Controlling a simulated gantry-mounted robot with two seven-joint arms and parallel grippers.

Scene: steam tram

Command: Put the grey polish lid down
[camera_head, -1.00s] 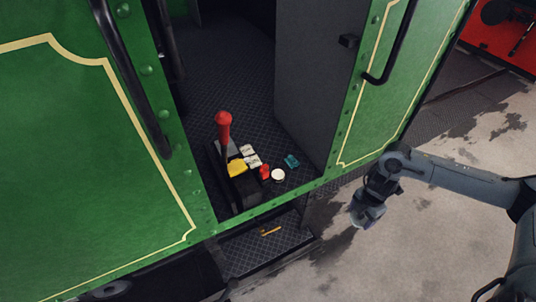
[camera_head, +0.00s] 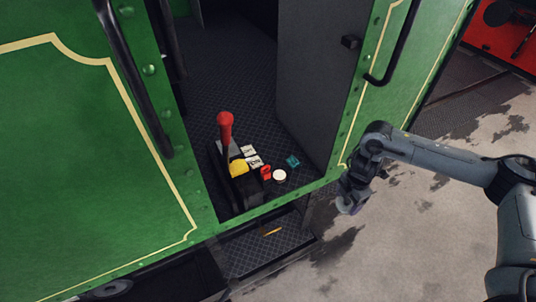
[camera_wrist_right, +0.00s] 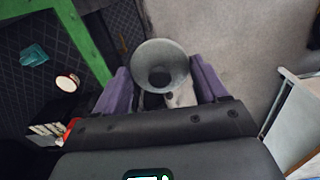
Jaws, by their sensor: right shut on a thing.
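My right gripper (camera_head: 347,203) is outside the green cab side, just right of the door opening's lower corner. In the right wrist view its purple fingers are shut on the grey polish lid (camera_wrist_right: 160,62), a round grey piece with a dark centre. The lid is in the air above the pale ground. In the head view it is small and partly merged with the gripper. My left gripper is not in view.
On the dark cab floor stand a red-handled lever (camera_head: 225,130), a yellow piece (camera_head: 238,168), white blocks (camera_head: 250,155), a red item (camera_head: 265,172), a white round piece (camera_head: 279,175) and a teal item (camera_head: 293,161). A step (camera_head: 265,245) below holds a small orange-yellow item (camera_head: 272,231).

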